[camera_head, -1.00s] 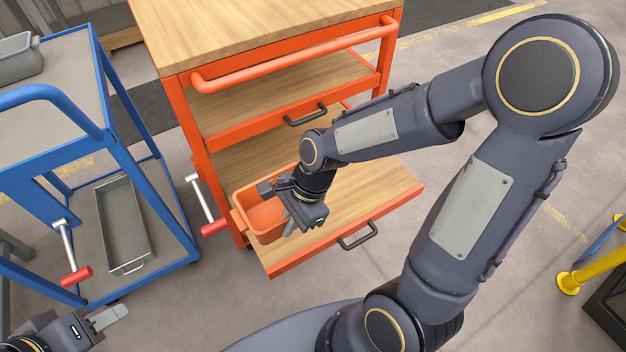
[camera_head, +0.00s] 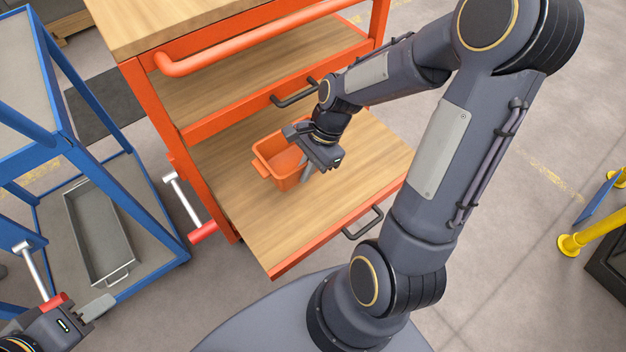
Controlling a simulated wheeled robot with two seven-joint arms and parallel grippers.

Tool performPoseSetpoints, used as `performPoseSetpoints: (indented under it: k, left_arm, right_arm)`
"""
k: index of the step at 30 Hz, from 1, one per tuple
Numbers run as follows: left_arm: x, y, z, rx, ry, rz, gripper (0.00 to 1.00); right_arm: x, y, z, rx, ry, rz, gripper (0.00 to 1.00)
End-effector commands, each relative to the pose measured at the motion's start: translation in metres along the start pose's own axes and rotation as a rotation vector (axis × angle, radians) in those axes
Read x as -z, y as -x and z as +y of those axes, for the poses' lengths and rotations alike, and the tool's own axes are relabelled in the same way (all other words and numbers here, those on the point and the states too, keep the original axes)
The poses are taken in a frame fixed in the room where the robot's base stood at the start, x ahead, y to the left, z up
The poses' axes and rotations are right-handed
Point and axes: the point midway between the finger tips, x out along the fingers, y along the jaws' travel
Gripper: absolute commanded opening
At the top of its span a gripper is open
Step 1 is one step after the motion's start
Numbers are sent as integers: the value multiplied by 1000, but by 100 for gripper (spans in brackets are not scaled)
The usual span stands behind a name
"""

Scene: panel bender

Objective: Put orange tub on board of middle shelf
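The orange tub (camera_head: 277,158) is over the pulled-out wooden board (camera_head: 255,222) of the orange cart, left of the board's middle. It looks level and low; I cannot tell for sure whether its bottom touches the board. My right gripper (camera_head: 298,155) is at the tub's right end, with its jaws spread to either side of the tub's end and seemingly shut on it. The hand hides part of that end. My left gripper (camera_head: 97,308) is at the lower left, away from the cart and empty; its fingers show too little to judge their gap.
The cart's upper board (camera_head: 230,95) overhangs the back of the pulled-out one, under the wooden top (camera_head: 190,22). A blue cart (camera_head: 135,200) with a grey tray (camera_head: 98,232) stands left. Yellow posts (camera_head: 600,215) stand right. The board's front and right areas are clear.

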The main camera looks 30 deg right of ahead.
Motion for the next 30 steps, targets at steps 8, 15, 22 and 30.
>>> performPoseSetpoints:
  k: [8,15,22,30]
  left_arm:
    - [-6,-11,-5,0,0,0,36]
    - [-12,-24,-11,0,0,0,36]
    - [-12,-25,-11,0,0,0,36]
    - [-13,-26,-12,0,0,0,36]
  right_arm:
    - [28,-16,-4,1,1,0,0]
    - [46,-41,-4,-1,1,-1,0]
    - [49,-48,-4,2,2,1,0]
    - [50,-51,-4,1,2,0,7]
